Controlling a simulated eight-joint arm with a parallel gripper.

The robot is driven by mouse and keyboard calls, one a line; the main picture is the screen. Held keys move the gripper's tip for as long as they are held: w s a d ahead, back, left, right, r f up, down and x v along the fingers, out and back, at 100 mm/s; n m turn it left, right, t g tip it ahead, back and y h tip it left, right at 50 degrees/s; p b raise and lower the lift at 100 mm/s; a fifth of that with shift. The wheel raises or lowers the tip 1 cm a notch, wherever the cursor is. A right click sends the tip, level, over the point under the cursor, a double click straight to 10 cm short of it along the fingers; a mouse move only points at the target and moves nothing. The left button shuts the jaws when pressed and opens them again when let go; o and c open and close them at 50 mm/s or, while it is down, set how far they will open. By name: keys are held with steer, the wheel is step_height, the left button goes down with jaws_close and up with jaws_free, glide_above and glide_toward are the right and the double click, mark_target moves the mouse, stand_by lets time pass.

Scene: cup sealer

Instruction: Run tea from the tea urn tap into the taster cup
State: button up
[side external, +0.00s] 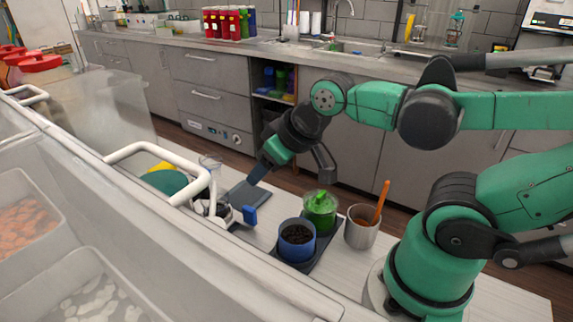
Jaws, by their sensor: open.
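My gripper (262,168) hangs over the middle of the white worktop, angled down and left, above a dark flat pad (250,194). Its fingers are partly hidden by the angle, and nothing shows held in it. Left of the pad, behind a white rail, is a partly hidden silvery round thing (222,213) with a blue piece (250,215) at its right. A clear glass-like vessel (211,166) rises behind it. I cannot tell for sure which of these is the tea urn, its tap or the taster cup.
A dark tray (318,256) carries a blue cup (297,240) with dark contents and a green lidded jar (320,210). A metal cup (361,232) with an orange stick stands at right. The white rail (150,150) and food bins (30,215) fill the left foreground.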

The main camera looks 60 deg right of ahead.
steer(key=shift+r, duration=0.1)
steer(key=c, duration=0.4)
steer(key=shift+w+r, duration=0.2)
steer(key=shift+r, duration=0.1)
jaws_close()
steer(key=w+a+r+m+g, duration=0.2)
steer(key=w+r+m, duration=0.3)
steer(key=m, duration=0.4)
steer(key=w+a+r+m+g, duration=0.2)
steer(key=w+r+m+g, duration=0.3)
steer(key=r+m, duration=0.3)
steer(key=shift+w+r+m, duration=0.2)
steer(key=shift+w+m, duration=0.05)
steer(key=shift+m, duration=0.25)
steer(key=shift+a, duration=0.1)
